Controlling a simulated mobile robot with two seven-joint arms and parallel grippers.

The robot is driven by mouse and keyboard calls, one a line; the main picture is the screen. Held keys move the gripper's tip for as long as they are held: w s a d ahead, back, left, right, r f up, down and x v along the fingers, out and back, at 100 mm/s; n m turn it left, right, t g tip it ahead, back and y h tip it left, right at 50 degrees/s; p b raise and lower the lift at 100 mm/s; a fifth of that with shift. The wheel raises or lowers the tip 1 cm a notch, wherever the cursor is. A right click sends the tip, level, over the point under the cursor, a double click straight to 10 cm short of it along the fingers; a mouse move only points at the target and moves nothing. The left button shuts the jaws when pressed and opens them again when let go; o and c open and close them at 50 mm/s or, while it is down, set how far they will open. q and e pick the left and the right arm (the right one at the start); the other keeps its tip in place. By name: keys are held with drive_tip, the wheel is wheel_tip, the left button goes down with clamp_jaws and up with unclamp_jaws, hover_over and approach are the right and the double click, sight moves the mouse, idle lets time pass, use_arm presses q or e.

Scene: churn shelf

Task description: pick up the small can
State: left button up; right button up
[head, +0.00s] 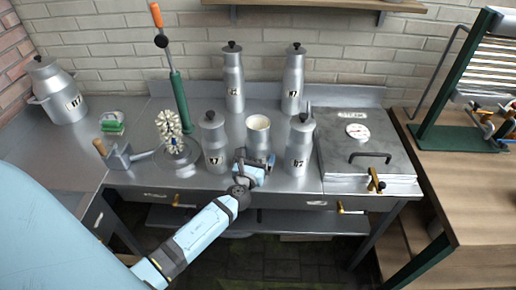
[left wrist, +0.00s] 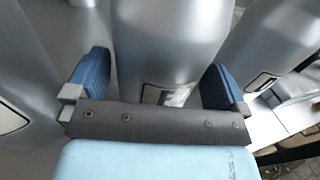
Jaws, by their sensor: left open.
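The small can (head: 258,136) is a short, open-topped metal can with a pale inside, upright on the steel counter (head: 140,185). My left gripper (head: 257,163) is at its near side, open. In the left wrist view the gripper (left wrist: 155,85) shows blue finger pads apart, one on each side of a metal can body (left wrist: 165,40) with a label low on it. I cannot tell whether the pads touch it. The can's lower part is partly hidden by the gripper in the head view. My right gripper is not in view.
Lidded metal cans stand close to the left (head: 214,145) and right (head: 300,145), with two taller ones (head: 233,80) (head: 293,80) behind. A steam box (head: 365,150) is at right.

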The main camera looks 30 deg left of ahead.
use_arm(q)
drive_tip(key=shift+x, duration=0.85)
drive_tip(key=shift+c, duration=0.5)
drive_tip(key=c, duration=0.8)
